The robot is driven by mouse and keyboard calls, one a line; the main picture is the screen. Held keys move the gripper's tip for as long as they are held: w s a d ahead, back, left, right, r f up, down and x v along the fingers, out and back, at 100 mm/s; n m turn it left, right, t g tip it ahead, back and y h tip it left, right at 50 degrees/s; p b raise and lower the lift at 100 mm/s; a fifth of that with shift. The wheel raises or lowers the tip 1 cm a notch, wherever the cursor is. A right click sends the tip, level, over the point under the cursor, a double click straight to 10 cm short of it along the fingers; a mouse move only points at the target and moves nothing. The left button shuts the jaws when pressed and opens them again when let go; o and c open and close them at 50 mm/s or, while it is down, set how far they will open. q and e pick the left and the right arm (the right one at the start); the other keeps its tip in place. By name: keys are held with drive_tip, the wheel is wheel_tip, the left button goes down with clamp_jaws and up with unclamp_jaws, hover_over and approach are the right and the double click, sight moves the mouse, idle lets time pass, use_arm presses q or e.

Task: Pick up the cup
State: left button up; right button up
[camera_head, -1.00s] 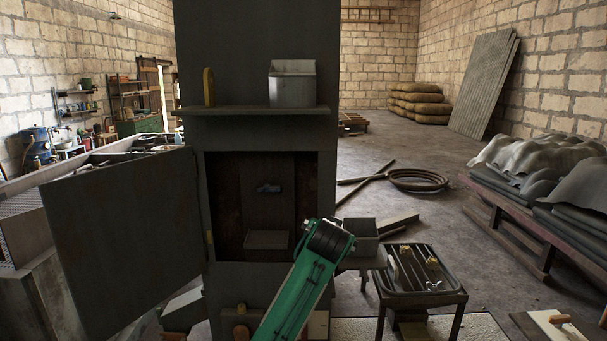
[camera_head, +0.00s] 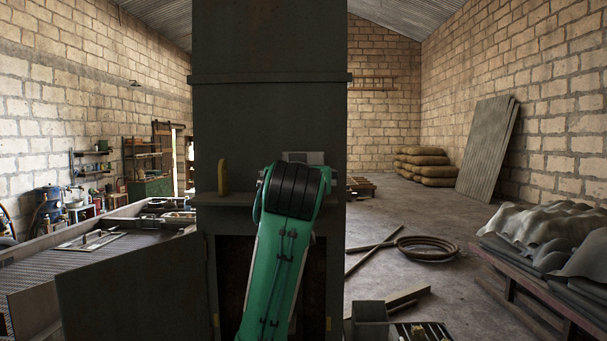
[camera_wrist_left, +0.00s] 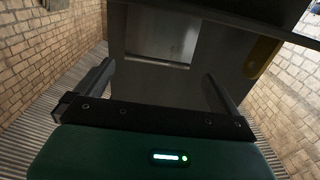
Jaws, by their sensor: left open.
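The only cup-like thing I see is a grey, square-sided, open container (camera_head: 308,157) on the cabinet's shelf (camera_head: 236,199). My green left arm hides most of it in the head view. The left wrist view is turned upside down and shows the container (camera_wrist_left: 160,40) ahead, roughly between the finger lines. My left gripper (camera_wrist_left: 160,72) is open, with its two fingers wide apart and nothing between the tips. The container looks apart from the fingers. In the head view the gripper is hidden behind my wrist. My right gripper is not in view.
A yellow upright piece (camera_head: 223,178) stands on the shelf left of the container and shows in the wrist view (camera_wrist_left: 262,58). The tall cabinet (camera_head: 268,120) rises behind the shelf. Its open door (camera_head: 130,285) swings out left below. A small box (camera_head: 370,312) is at lower right.

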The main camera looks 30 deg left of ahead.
sight(314, 158)
use_arm(q)
drive_tip(key=p+x, duration=0.1)
drive_tip(key=x, duration=0.1)
drive_tip(key=p+x, duration=0.2)
drive_tip(key=x, duration=0.1)
drive_tip(key=p+x, duration=0.1)
drive_tip(key=x, duration=0.2)
drive_tip(key=shift+d+r+p, duration=0.15)
drive_tip(key=shift+r+p, duration=0.15)
drive_tip(key=shift+p, duration=0.1)
drive_tip(key=shift+w+a+f, duration=0.2)
drive_tip(key=shift+w, duration=0.25)
drive_tip(key=c, duration=0.8)
